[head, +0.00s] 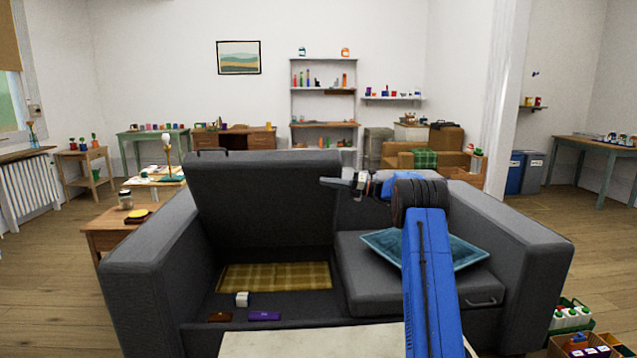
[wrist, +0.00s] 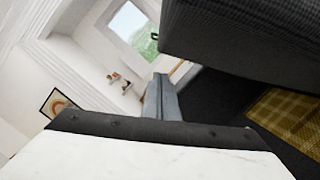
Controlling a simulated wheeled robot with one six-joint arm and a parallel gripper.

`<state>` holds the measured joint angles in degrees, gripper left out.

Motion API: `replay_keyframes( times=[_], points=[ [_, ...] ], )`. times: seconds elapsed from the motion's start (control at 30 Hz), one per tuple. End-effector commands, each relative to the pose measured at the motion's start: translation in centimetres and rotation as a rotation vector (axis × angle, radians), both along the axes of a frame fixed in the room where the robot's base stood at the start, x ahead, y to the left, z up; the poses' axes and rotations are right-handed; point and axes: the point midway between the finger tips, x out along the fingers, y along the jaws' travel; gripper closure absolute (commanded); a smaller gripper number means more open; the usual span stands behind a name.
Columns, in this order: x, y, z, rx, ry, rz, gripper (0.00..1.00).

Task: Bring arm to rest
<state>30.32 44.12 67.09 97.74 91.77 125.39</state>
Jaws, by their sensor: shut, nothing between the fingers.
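My arm (head: 430,270) reaches forward from the bottom of the head view over the grey sofa (head: 150,270). It is bent at the top. My gripper (head: 324,181) points left, in front of the sofa's backrest and beside the raised left seat lid (head: 265,200). In the wrist view the two grey fingers (wrist: 162,80) lie together with nothing between them. The open compartment under the lid holds a yellow plaid blanket (head: 275,276), a small white box (head: 242,299), a purple item (head: 264,316) and a brown item (head: 220,317).
A teal cushion (head: 425,248) lies on the closed right seat, behind my arm. A pale surface (head: 310,343) is at the bottom front. Crates (head: 575,340) of bottles and boxes stand at lower right. A wooden side table (head: 108,240) is left of the sofa.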

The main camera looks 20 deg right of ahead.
Motion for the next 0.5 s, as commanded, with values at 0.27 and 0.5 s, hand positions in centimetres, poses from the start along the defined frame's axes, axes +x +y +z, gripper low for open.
replay_keyframes(
  times=[0.27, 0.5],
  points=[
    [-0.4, -0.1, 0.1, -0.008, -0.003, 0.002, 1.0],
    [-2.9, 5.1, 2.1, -0.175, -0.071, 0.026, 1.0]
  ],
)
